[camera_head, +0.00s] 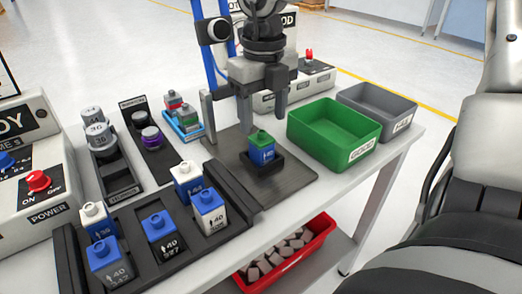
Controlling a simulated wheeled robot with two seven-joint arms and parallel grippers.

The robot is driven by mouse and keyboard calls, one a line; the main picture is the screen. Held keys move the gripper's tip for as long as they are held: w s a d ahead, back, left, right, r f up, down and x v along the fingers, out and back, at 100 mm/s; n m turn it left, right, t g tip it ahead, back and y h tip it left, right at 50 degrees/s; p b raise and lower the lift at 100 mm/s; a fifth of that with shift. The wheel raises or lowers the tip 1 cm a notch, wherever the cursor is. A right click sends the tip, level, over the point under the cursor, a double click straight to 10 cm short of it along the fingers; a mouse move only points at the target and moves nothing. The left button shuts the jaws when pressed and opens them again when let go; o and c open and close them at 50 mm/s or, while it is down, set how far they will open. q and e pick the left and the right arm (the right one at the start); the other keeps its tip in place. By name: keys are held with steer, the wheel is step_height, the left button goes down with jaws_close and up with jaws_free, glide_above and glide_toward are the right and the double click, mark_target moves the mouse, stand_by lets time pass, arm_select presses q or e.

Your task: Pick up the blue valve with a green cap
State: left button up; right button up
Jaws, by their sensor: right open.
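A blue valve with a green cap (262,149) stands upright in a dark square holder on the dark plate (283,183) in the middle of the table. My right gripper (264,112) points down just above the valve. Its grey fingers are apart, with nothing seen between them. The gap between the fingers and the cap is hard to judge. My left gripper is not in view.
A green bin (333,133) and a grey bin (376,108) stand right of the plate. A black rack (151,241) with several blue-and-white valves is at front left. A blue post with a camera (220,29) rises behind the plate. A red bin (325,228) sits below.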

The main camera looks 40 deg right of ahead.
mark_target(262, 131)
steer(key=shift+w+f, duration=0.15)
steer(key=shift+f, duration=1.5)
steer(key=shift+w+f, duration=0.1)
steer(key=shift+f, duration=1.55)
steer(key=c, duration=1.1)
